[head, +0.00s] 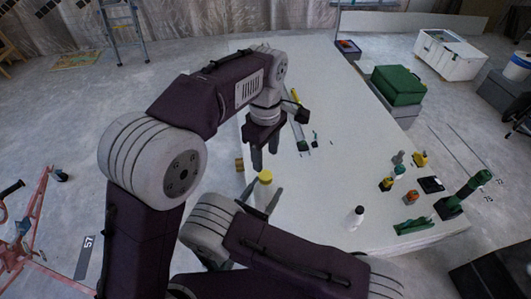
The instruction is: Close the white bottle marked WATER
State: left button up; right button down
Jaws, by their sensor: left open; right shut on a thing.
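A pale bottle with a yellow top (265,177) stands upright near the left edge of the white panel (310,195). Its label is not readable, and I cannot tell how tightly the yellow top sits. My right gripper (260,197) is shut on this bottle, with one finger on each side. My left gripper (265,159) points down just above the yellow top, its fingers apart and empty. Another white bottle with a dark top (355,217) stands farther right on the panel; its marking is also too small to read.
Several small tools and coloured parts, a green cylinder on a dark base (465,195) and a green block (413,226) stand at the panel's right. A green case (397,85) and a white crate (450,54) lie beyond. The panel's middle is mostly clear.

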aim_at(266, 175)
pick_arm(q)
notch_tip(266, 175, down, 8)
jog(key=shift+f, duration=0.1)
dwell(0.5)
